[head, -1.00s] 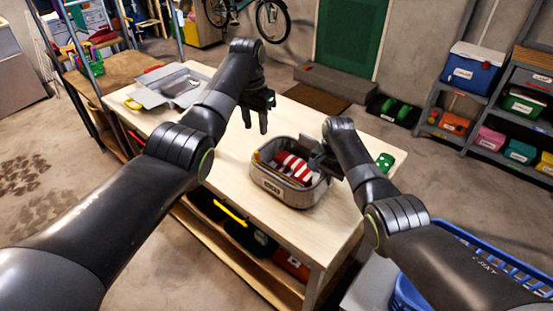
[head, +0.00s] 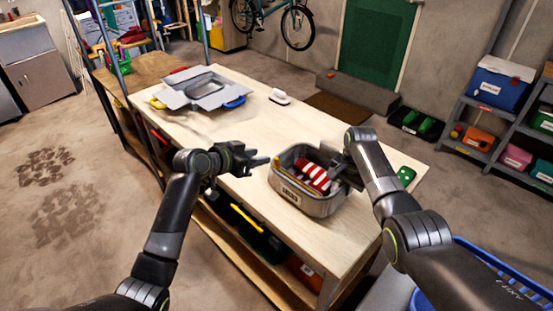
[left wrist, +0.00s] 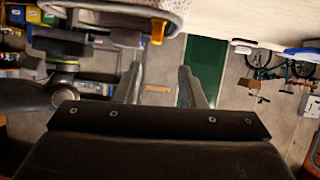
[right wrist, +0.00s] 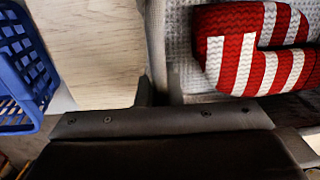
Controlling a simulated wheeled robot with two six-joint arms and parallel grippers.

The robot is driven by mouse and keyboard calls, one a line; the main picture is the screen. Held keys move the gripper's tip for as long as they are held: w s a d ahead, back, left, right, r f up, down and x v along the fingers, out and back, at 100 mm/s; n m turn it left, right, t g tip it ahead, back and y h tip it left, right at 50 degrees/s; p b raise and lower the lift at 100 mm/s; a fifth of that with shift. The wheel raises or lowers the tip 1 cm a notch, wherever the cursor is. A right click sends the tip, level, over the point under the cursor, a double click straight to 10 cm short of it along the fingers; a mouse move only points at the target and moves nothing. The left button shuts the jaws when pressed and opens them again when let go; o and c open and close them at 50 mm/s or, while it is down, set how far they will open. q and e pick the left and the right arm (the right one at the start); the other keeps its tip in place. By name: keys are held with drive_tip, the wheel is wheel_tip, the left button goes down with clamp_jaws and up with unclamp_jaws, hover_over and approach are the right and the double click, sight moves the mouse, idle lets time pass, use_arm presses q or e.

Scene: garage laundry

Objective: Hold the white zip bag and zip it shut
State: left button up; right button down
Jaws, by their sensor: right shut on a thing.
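The white zip bag (head: 308,201), greyish white with a dark label, stands open-topped near the table's front edge. A red and white striped knitted thing (head: 313,176) lies inside; it also shows in the right wrist view (right wrist: 255,50). My right gripper (head: 345,176) is shut on the bag's right wall, its fingers on either side in the right wrist view (right wrist: 160,88). My left gripper (head: 264,162) is open and empty, just left of the bag's left end. In the left wrist view, the bag (left wrist: 120,8) is at top left with a small orange tab (left wrist: 158,31) hanging from it.
A grey open box (head: 205,90) with blue and yellow handles sits at the table's far left. A white object (head: 280,97) lies at the back edge. A green item (head: 405,176) is right of the bag. A blue basket (head: 490,275) stands at lower right. The table's middle is clear.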

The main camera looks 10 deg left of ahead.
sight(275, 159)
use_arm(q)
drive_tip(key=shift+m+t, duration=0.3)
drive_tip(key=x, duration=0.2)
drive_tip(key=f+x, duration=0.1)
drive_tip(key=x, duration=0.2)
drive_tip(key=s+x, duration=0.1)
drive_tip(key=x, duration=0.2)
drive_tip(key=shift+w+d+f, duration=0.15)
drive_tip(key=shift+d+f, duration=0.15)
drive_tip(key=shift+f, duration=0.05)
drive_tip(key=shift+c, duration=0.3)
clamp_jaws()
